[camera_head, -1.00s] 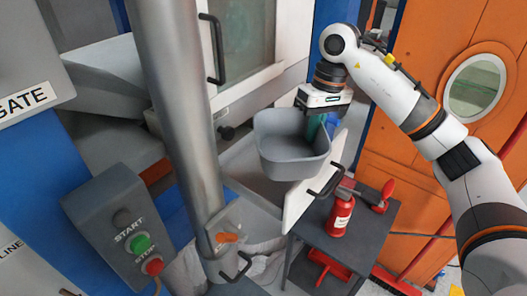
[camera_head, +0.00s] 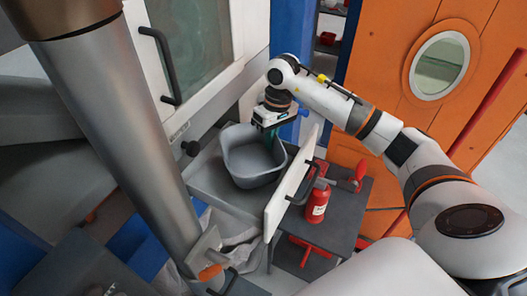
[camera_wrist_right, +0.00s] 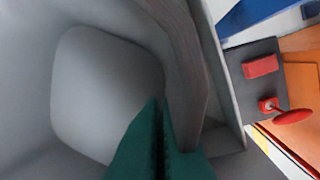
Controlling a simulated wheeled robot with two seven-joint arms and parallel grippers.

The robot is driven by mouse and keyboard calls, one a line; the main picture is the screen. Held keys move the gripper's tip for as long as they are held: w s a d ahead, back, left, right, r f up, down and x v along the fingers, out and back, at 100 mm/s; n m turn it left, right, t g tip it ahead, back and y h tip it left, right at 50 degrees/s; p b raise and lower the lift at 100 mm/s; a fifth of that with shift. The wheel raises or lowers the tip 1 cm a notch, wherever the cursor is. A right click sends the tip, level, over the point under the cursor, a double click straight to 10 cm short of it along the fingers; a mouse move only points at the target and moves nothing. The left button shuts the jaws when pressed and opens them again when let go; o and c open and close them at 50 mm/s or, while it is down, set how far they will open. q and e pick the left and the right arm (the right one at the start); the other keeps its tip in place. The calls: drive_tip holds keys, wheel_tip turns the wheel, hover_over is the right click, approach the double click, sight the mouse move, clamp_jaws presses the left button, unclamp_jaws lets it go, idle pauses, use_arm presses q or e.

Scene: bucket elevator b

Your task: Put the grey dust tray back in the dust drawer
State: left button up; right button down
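The grey dust tray (camera_head: 247,180) is an open tub and looks empty. In the head view it is over or inside the pulled-out dust drawer (camera_head: 207,188), roughly upright. Whether it touches the drawer floor I cannot tell. The drawer's white front panel (camera_head: 287,190) stands to the right of the tray. My right gripper (camera_head: 269,131) is at the tray's far rim. In the right wrist view its green fingers (camera_wrist_right: 157,110) are closed on the rim of the tray (camera_wrist_right: 105,90). My left gripper is in neither view.
A grey side table (camera_head: 345,215) with a red extinguisher-like bottle (camera_head: 317,203) stands right of the drawer front. A metal pipe (camera_head: 125,130) rises close on the left. A white cabinet door with a black handle (camera_head: 160,65) is behind the drawer.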

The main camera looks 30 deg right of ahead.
sight(270, 152)
wheel_tip(270, 152, down, 4)
drive_tip(key=shift+a+f+p, duration=0.1)
drive_tip(key=shift+f+p, duration=0.1)
drive_tip(key=shift+p, duration=0.55)
drive_tip(key=shift+f, duration=0.25)
drive_tip(key=shift+f+b, duration=0.2)
drive_tip(key=shift+b, duration=0.15)
drive_tip(key=c, duration=1.7)
unclamp_jaws()
drive_tip(key=shift+r, duration=0.1)
drive_tip(key=shift+r+p, duration=0.2)
drive_tip(key=shift+p, duration=0.15)
drive_tip(key=shift+w+d+r+b, duration=0.1)
drive_tip(key=shift+d+r+b, duration=0.45)
drive_tip(key=shift+r, duration=1.4)
drive_tip(key=shift+s+d+r+b, duration=0.1)
drive_tip(key=shift+r+b, duration=0.8)
drive_tip(key=shift+r, duration=1.05)
drive_tip(key=shift+w+d+r+b, duration=0.1)
drive_tip(key=shift+d+r+b, duration=0.45)
drive_tip(key=shift+r, duration=1.4)
